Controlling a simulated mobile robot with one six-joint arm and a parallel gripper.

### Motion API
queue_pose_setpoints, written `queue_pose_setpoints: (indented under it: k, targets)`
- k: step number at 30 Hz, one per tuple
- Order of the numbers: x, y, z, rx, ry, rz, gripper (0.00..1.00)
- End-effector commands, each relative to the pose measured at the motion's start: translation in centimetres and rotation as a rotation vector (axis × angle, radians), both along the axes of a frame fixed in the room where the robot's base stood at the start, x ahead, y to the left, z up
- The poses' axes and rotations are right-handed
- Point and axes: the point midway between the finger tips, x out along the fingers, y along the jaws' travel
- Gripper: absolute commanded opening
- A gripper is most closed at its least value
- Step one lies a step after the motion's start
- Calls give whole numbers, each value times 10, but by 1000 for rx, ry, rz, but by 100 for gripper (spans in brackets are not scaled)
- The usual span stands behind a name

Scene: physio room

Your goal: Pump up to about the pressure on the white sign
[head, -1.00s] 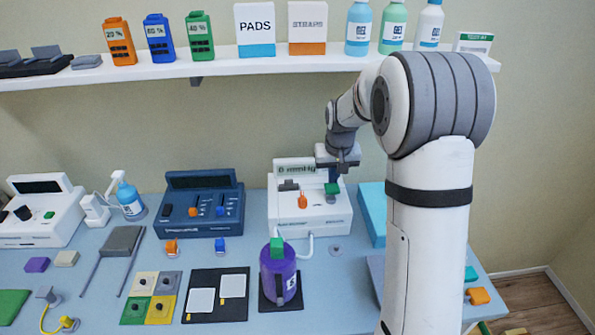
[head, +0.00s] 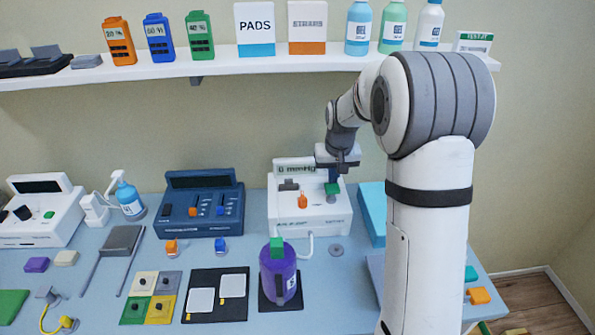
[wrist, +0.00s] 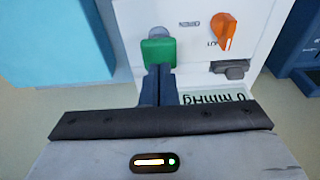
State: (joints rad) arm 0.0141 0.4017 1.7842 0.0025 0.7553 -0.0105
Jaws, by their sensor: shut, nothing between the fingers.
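The white pump unit (head: 287,213) stands at the back of the blue table. Its display (head: 297,170) appears to read 0 mmHg; it shows upside down in the wrist view (wrist: 213,99). The unit has a green button (wrist: 158,52), an orange knob (wrist: 223,30) and a dark grey switch (wrist: 230,69). My gripper (wrist: 157,70) is shut and empty, its fingertips right at the green button's edge; I cannot tell whether they touch it. A purple cuff (head: 277,285) with a green top stands in front, near the unit's white tube (head: 309,244). No pressure figure is readable on a white sign.
A blue control unit (head: 200,212) stands left of the pump, and a turquoise block (head: 372,215) right of it. The shelf (head: 230,66) above holds bottles, PADS and other cards, and a small white-and-green sign (head: 473,42) with illegible text. My arm hides the table's right part.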

Motion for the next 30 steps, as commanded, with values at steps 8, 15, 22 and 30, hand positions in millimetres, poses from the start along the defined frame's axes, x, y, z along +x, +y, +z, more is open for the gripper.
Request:
queue_pose_setpoints:
  k: [8,15,22,30]
  targets:
    - [0,0,-15,0,1,0,0]
    - [0,0,-28,0,1,0,0]
    - [-1,0,-39,0,3,0,0]
    - [-1,0,-44,0,3,0,0]
